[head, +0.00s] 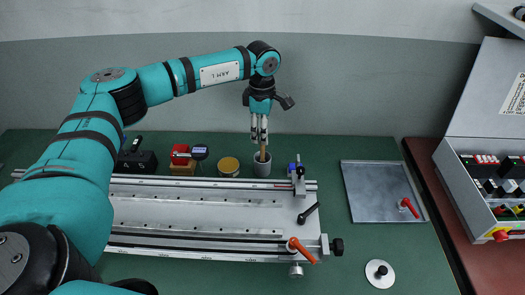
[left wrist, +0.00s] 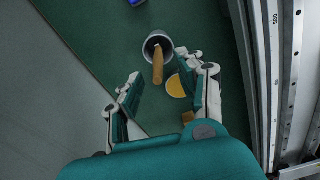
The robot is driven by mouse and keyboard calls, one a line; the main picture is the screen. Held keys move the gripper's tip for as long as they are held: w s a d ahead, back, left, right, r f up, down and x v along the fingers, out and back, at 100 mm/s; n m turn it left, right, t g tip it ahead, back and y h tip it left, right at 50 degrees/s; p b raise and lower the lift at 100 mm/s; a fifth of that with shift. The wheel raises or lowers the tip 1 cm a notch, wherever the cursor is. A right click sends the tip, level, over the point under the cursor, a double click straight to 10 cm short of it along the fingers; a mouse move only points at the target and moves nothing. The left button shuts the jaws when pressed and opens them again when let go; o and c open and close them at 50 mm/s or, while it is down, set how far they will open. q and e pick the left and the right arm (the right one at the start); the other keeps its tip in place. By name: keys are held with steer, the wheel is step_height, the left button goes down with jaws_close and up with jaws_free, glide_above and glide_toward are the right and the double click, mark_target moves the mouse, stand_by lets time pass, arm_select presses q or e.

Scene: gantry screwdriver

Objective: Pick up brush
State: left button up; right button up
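The brush shows as a brown wooden handle (head: 262,153) standing up out of a grey cup (head: 262,168) behind the metal gantry. Its lower end is hidden in the cup. In the left wrist view the handle (left wrist: 158,66) leans out of the cup (left wrist: 157,43) toward the gripper. My left gripper (head: 259,138) points down just above the cup, near the handle's top. In the left wrist view the left gripper (left wrist: 158,77) has its two fingers apart, one on each side of the handle in the picture. I cannot tell any contact. My right gripper is not in view.
A yellow-topped tin (head: 229,167) and a red-and-yellow block (head: 181,160) stand left of the cup. A blue item (head: 292,167) is to its right. The long metal gantry (head: 200,210) lies in front. A metal plate (head: 380,190) lies at the right.

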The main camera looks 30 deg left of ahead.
mark_target(263, 152)
arm_select(q)
steer(key=shift+w+f, duration=0.15)
steer(key=shift+f, duration=1.4)
steer(key=shift+c, duration=0.5)
jaws_close()
steer(key=shift+r, duration=0.1)
